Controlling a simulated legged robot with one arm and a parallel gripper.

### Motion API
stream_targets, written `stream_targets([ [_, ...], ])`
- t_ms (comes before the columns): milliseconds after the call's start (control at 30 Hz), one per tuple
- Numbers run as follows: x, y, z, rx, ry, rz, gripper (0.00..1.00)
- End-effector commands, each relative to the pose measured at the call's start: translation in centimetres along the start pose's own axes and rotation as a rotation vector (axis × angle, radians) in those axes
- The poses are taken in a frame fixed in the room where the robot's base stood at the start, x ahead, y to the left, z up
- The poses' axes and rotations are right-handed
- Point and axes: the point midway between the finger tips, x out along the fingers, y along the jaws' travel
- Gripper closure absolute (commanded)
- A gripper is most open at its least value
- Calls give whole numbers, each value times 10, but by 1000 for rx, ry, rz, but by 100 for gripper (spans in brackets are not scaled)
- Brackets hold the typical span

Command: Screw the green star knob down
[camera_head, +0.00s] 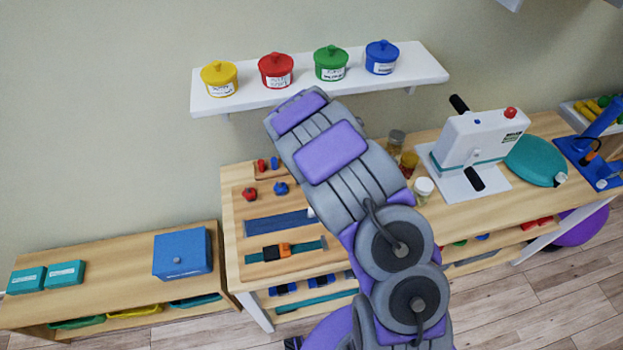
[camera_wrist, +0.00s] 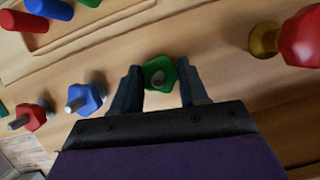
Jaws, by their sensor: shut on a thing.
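The green star knob (camera_wrist: 158,74) shows in the wrist view between the two dark fingers of my gripper (camera_wrist: 157,84). The fingers are shut on its sides, and a grey stud end shows at its middle. A blue star knob (camera_wrist: 90,97) and a red star knob (camera_wrist: 35,115) sit on studs to its left. In the head view the red knob (camera_head: 249,195) and blue knob (camera_head: 281,188) show on the wooden board. My arm hides the green knob and my gripper there.
A red knob with a brass base (camera_wrist: 300,38) stands at the right of the wrist view. Red and blue pegs (camera_wrist: 48,10) are at its upper left. Above the bench, a white shelf (camera_head: 290,95) holds lidded pots. A white crank machine (camera_head: 478,138) stands to the right.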

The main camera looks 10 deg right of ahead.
Motion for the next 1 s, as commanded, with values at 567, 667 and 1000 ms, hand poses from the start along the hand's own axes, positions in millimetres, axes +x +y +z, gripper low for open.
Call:
stream_targets([
  [567, -6, 3, 0, 390, 5, -161, 87],
  [667, -5, 3, 0, 461, 4, -192, 87],
  [1000, -2, 3, 0, 625, 1, -260, 87],
])
